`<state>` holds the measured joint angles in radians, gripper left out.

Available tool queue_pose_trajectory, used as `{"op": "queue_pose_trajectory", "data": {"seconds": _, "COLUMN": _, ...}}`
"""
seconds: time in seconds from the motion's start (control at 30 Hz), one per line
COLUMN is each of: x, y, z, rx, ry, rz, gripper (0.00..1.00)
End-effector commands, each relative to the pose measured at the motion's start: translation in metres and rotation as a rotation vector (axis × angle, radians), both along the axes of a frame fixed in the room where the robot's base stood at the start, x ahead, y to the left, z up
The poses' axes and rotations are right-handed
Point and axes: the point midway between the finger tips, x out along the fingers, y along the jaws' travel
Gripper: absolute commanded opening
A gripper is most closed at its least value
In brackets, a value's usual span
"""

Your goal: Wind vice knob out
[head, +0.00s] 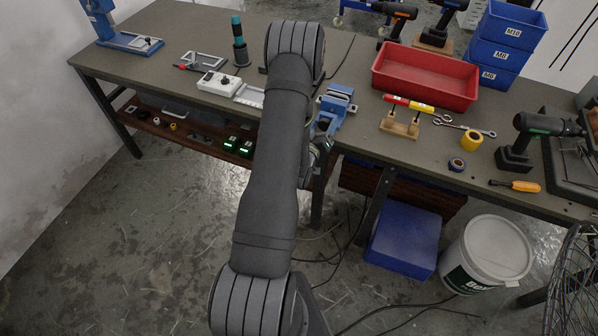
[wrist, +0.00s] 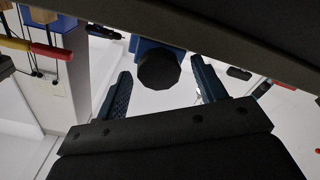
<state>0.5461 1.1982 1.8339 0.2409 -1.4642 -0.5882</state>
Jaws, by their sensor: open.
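The blue vice (head: 338,100) is at the front edge of the bench in the head view. In the wrist view its blue body (wrist: 148,46) shows at the top centre. The round dark knob (wrist: 158,70) faces the camera there. My gripper (wrist: 162,72) is open, with one ridged finger on each side of the knob. Gaps show between both fingers and the knob, and neither finger visibly touches it.
A red tray (head: 425,78) and a wooden stand (head: 400,124) with red and yellow-handled tools lie right of the vice. A white device (head: 219,84) is to the left. A blue box (head: 404,240) and white bucket (head: 487,252) stand on the floor below.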

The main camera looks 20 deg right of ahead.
Motion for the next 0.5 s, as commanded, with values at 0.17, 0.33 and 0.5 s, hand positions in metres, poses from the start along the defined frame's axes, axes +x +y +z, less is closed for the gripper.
{"op": "queue_pose_trajectory", "data": {"seconds": 0.17, "x": -0.0006, "y": -0.0005, "z": 0.0005, "rx": 0.115, "ry": -0.115, "rz": 0.0, "gripper": 0.64}}
{"op": "queue_pose_trajectory", "data": {"seconds": 0.33, "x": -0.0012, "y": -0.001, "z": 0.0007, "rx": 0.232, "ry": -0.232, "rz": 0.0, "gripper": 0.64}}
{"op": "queue_pose_trajectory", "data": {"seconds": 0.5, "x": -0.0016, "y": -0.0015, "z": 0.0009, "rx": 0.347, "ry": -0.347, "rz": 0.0, "gripper": 0.64}}
